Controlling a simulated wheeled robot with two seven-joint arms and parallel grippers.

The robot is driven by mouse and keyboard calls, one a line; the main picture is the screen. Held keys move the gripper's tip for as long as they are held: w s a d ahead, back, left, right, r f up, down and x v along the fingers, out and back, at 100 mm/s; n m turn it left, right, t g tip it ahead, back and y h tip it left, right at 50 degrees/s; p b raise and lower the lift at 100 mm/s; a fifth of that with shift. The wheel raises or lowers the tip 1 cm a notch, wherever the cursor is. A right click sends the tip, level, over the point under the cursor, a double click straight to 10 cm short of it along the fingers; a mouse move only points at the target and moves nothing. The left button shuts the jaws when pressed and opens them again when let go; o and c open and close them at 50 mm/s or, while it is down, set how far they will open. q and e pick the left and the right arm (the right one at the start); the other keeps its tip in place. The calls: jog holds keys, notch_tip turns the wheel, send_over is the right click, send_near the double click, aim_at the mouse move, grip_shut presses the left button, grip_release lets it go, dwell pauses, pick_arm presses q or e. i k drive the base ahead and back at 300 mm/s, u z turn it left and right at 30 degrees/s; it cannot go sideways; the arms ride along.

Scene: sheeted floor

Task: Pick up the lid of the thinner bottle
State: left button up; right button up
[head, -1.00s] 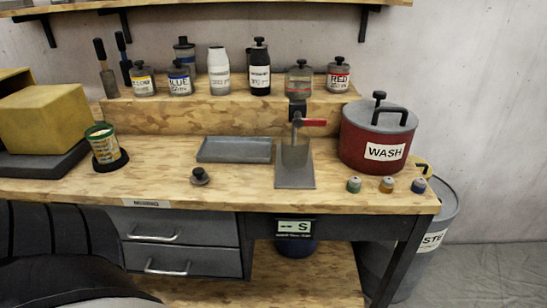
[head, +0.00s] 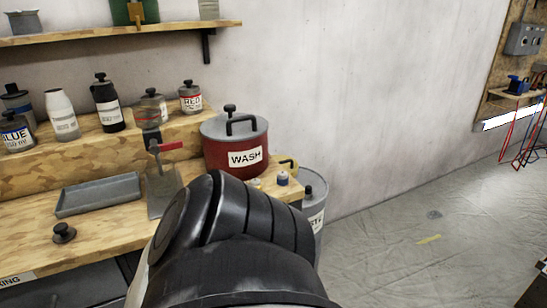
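A dark round lid with a knob (head: 64,233) lies on the wooden bench top, in front of the grey tray. On the raised shelf stands a white-topped bottle (head: 62,115) with no dark knob on top. Beside it is a dark bottle (head: 106,103) with a black knobbed lid. Their labels are too small to read, so I cannot tell which is the thinner bottle. A black link of my arm fills the lower middle of the view and hides part of the bench front. Neither gripper shows.
A grey tray (head: 98,194) lies behind the loose lid. A red WASH pot (head: 235,143) stands at the bench's right end, near small jars (head: 283,178). A grey bin (head: 314,205) stands beside the bench. The sheeted floor (head: 400,230) to the right is mostly open.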

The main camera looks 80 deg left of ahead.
aim_at(63, 232)
jog(key=k, duration=1.95)
